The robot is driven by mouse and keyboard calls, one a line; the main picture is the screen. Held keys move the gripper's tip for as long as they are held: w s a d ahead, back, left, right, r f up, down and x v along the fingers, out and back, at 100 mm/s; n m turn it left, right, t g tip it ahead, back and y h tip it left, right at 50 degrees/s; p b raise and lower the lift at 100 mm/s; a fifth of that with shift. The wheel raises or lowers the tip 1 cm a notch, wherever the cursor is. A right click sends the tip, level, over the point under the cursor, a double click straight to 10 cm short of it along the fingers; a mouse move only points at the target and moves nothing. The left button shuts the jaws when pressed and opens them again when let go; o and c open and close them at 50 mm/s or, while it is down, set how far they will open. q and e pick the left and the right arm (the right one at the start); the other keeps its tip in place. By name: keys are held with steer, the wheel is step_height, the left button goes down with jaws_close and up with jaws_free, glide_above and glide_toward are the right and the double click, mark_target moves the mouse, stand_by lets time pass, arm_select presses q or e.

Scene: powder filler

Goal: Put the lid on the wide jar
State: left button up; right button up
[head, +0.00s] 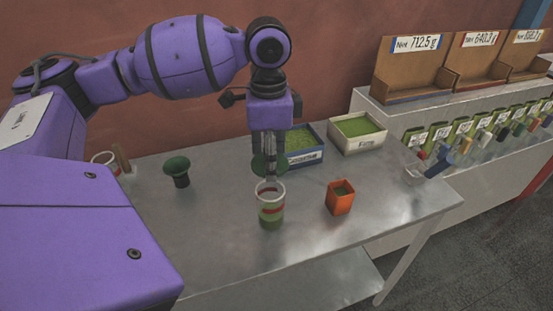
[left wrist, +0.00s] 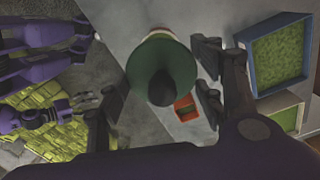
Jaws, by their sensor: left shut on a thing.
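The wide jar (head: 271,211) stands upright near the middle of the steel table, with green contents, a pale rim and a red band. My left gripper (head: 268,172) points down just above it, shut on the dark green lid (head: 258,163). In the left wrist view the round lid (left wrist: 150,62) with its dark knob (left wrist: 163,88) hides most of the jar; a strip of pale rim shows past its edge. The lid appears above the jar's mouth, and I cannot tell whether they touch. My right gripper (left wrist: 85,100) appears small at the left of that view; its opening is unclear.
An orange square cup (head: 340,200) stands right of the jar. A dark green funnel-like piece (head: 177,172) stands left. Blue (head: 318,150) and white (head: 358,145) trays of green powder lie behind. A clear cup (head: 413,173) is near the right edge. The front table is clear.

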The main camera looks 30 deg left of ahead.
arm_select(q)
steer(key=shift+s+a, duration=0.1)
steer(key=shift+s, duration=0.05)
steer(key=shift+r, duration=0.1)
step_height(320, 180, down, 7)
stand_by(0.8)
stand_by(0.7)
steer(key=shift+f, duration=0.5)
stand_by(0.6)
steer(key=o, duration=1.1)
